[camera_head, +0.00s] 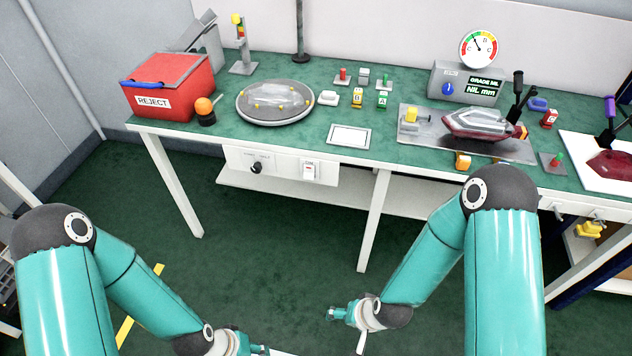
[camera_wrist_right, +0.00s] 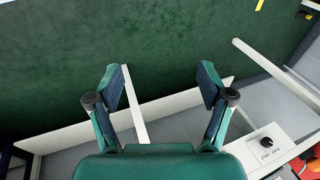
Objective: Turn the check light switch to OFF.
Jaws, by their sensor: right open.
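A white control panel (camera_head: 282,164) hangs under the front edge of the green bench. It carries a black rotary knob (camera_head: 256,167) at its left and a small white switch with a red mark (camera_head: 309,171) at its right. Their labels are too small to read surely. The knob also shows in the right wrist view (camera_wrist_right: 266,142), at lower right. My right gripper (camera_head: 335,314) is low in front of the bench, right of and apart from the panel; its fingers (camera_wrist_right: 158,84) are open and empty. My left gripper (camera_head: 256,349) is at the bottom edge, partly cut off.
A lower shelf (camera_head: 355,201) and white bench legs (camera_head: 375,220) stand behind my right gripper. The floor before the panel is clear.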

